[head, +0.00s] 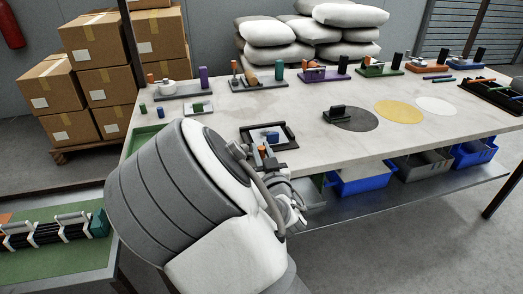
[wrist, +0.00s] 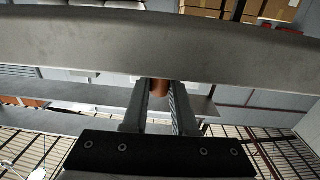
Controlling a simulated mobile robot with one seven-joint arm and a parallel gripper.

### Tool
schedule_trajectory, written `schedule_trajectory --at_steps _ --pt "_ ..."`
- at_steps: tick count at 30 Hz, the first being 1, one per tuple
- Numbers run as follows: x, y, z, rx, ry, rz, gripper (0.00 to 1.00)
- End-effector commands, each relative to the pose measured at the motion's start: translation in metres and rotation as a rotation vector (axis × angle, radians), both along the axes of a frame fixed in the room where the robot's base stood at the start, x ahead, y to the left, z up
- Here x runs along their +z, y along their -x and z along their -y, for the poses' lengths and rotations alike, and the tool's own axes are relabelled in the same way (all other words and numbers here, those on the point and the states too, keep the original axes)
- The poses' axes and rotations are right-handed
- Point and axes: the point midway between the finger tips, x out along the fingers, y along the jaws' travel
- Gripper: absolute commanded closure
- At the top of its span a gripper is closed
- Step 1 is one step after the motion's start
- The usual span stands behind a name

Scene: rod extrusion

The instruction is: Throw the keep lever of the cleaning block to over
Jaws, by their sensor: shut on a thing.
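A small fixture in a black frame (head: 290,131) sits near the table's front edge in the head view, with a blue part (head: 272,137) in it. I take it for the cleaning block, but its lever is not clearly seen. My gripper (wrist: 160,103) is shut on an orange-brown rounded piece (wrist: 160,88) in the wrist view; only its end shows between the fingers. In the head view an orange piece (head: 262,151) shows at the fixture's front, close to my gripper. My arm hides much of this area, and the lever's position cannot be told.
Several fixtures line the table's back, among them one with a purple post (head: 204,78). A grey disc (head: 351,118), a yellow disc (head: 398,111) and a white disc (head: 438,106) lie on the right.

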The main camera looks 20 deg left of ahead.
Motion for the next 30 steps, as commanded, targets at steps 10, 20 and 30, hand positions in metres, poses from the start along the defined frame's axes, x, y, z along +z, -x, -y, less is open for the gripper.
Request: schedule_trajectory --at_steps 10,20,30 --pt "-0.01 -0.004 0.003 0.026 0.001 -0.021 1.0" --pt "-0.012 -0.008 0.002 0.115 0.004 -0.024 1.0" --pt "-0.005 -0.016 0.0 0.268 0.002 -0.005 1.0"
